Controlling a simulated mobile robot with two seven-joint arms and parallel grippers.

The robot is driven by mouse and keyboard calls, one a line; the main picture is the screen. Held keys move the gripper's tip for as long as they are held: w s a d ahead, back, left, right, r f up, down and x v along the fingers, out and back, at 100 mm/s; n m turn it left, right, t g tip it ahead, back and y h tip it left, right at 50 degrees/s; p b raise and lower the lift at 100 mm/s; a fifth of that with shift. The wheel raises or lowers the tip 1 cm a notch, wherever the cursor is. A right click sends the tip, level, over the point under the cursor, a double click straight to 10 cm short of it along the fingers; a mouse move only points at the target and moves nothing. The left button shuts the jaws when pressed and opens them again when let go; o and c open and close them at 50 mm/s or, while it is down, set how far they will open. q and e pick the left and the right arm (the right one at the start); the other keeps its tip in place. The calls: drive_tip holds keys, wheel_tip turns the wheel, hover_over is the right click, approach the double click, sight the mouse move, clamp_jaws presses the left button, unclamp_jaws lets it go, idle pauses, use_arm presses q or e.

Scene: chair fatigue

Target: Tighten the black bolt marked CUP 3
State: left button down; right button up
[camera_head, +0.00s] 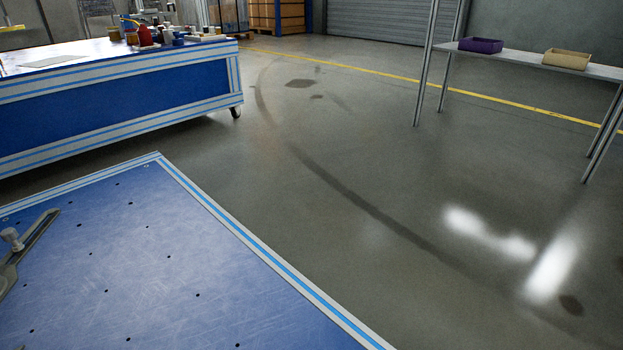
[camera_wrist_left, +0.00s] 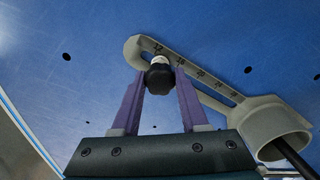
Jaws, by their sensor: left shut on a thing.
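In the left wrist view my left gripper (camera_wrist_left: 160,85) has its two purple fingers on either side of a black bolt (camera_wrist_left: 159,75), shut on it. The bolt has a pale collar and stands at the rounded end of a grey slotted bracket (camera_wrist_left: 207,83). The bracket carries a round grey cup (camera_wrist_left: 270,128) at its other end, with a dark rod in it. My right gripper is in neither view.
The blue perforated table (camera_head: 130,250) fills the lower left of the head view. A slotted grey fixture (camera_head: 38,245) with a pale knob stands at its left. A blue workbench (camera_head: 120,105) and a shelf (camera_head: 530,62) with two bins stand beyond. The floor between is open.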

use_arm(q)
drive_tip(key=m, duration=0.4)
drive_tip(key=shift+c, duration=2.2)
unclamp_jaws()
drive_tip(key=n+p, duration=0.1)
drive_tip(key=n, duration=0.2)
drive_tip(key=shift+r, duration=0.1)
drive_tip(key=shift+n, duration=0.6)
